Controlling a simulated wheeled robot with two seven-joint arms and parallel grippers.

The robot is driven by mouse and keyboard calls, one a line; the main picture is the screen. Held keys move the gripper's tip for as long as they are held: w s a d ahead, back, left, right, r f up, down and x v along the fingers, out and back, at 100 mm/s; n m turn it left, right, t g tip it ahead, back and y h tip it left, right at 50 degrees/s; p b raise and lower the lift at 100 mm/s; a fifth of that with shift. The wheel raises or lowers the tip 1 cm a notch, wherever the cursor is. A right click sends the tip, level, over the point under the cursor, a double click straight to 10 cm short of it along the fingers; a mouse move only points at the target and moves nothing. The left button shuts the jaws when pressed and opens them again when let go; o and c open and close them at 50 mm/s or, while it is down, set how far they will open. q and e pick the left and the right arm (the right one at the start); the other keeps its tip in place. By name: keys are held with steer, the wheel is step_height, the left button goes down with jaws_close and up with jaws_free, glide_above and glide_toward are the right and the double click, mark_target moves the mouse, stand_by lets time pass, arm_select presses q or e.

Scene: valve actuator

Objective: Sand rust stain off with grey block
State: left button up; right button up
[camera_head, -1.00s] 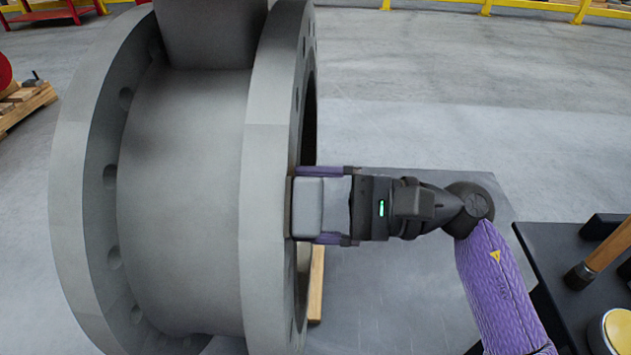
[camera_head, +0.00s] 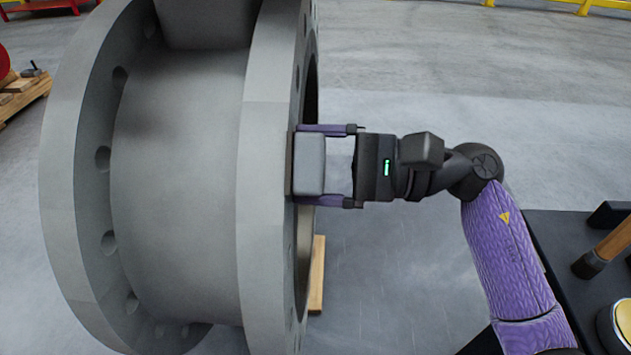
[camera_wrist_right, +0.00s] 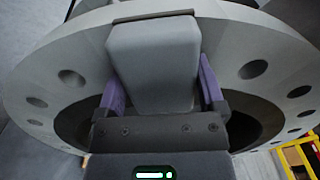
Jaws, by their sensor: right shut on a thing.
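My right gripper (camera_head: 300,165) is shut on the grey block (camera_head: 309,163), with a purple finger on either side of it. The block has a thin dark layer on its far side, and that layer is at the face of the big grey flange (camera_head: 268,215), seemingly touching it. In the right wrist view the block (camera_wrist_right: 155,62) sits between the fingers (camera_wrist_right: 160,85), its dark edge against the flange (camera_wrist_right: 230,45). No rust stain shows; the block may cover it. My left gripper is not in view.
A dark table (camera_head: 560,250) at the right holds a wooden-handled tool (camera_head: 608,248) and a round yellow-topped tin (camera_head: 622,325). A wooden support (camera_head: 316,275) stands under the flange. A pallet (camera_head: 22,98) lies at far left.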

mark_target(314, 194)
steer(key=shift+w+f+b, duration=0.3)
steer(key=shift+w+b, duration=0.2)
steer(key=shift+w, duration=0.4)
steer(key=shift+w+r, duration=0.15)
steer(key=shift+w+r+b, duration=0.1)
steer(key=shift+w+b, duration=0.2)
steer(key=shift+w, duration=1.1)
steer(key=shift+s+r+p, duration=0.2)
steer(key=shift+s+p, duration=0.75)
steer(key=shift+s, duration=0.2)
steer(key=shift+s+a+f, duration=0.1)
steer(key=shift+s+f, duration=0.05)
steer(key=shift+s, duration=0.25)
steer(key=shift+s+p, duration=0.7)
steer(key=shift+s, duration=0.2)
steer(key=shift+s+p, duration=0.85)
steer(key=shift+s, duration=1.25)
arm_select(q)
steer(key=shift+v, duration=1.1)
arm_select(e)
steer(key=shift+f, duration=0.1)
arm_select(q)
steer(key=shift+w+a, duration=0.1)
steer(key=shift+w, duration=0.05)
